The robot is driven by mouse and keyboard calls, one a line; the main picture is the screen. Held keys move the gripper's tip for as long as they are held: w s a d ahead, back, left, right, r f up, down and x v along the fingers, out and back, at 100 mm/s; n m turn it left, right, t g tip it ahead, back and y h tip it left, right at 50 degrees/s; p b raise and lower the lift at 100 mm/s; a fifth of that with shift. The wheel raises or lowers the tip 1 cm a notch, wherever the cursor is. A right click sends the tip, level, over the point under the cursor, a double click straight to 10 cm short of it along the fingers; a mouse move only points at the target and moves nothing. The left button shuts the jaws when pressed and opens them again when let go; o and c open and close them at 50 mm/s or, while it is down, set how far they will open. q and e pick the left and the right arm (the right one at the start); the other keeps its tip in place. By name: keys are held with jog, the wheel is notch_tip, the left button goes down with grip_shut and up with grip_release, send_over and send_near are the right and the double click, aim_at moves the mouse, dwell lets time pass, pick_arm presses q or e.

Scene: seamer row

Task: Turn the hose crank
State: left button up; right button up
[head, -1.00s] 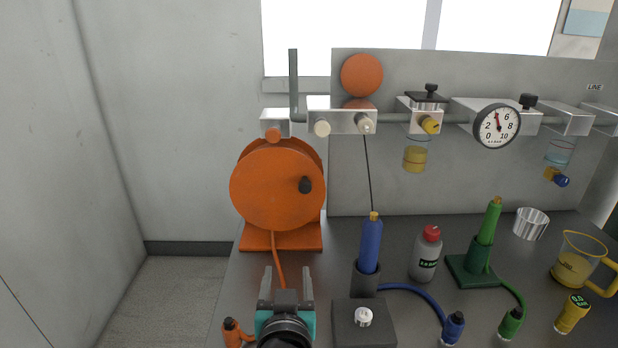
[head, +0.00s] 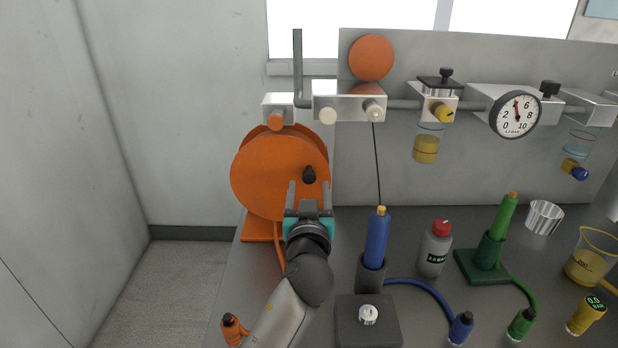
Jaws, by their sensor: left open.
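The orange hose reel (head: 262,172) stands on the left end of the bench. Its crank is a black knob (head: 309,174) on the right part of the reel's front face. My left gripper (head: 309,184) is open, its two fingers pointing up toward the reel, just below and on either side of the knob. I cannot tell whether the fingers touch it. An orange hose (head: 280,258) runs down from the reel, partly hidden by my arm. My right gripper is out of view.
A blue tool (head: 377,238) stands in a dark holder right of my arm. A grey block (head: 367,322) with a white knob sits in front. A red-capped bottle (head: 436,250) and a green tool (head: 497,230) stand farther right. An orange fitting (head: 231,329) lies at front left.

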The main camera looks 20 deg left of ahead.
aim_at(309, 180)
pick_arm(q)
jog(key=shift+x, duration=2.55)
grip_shut()
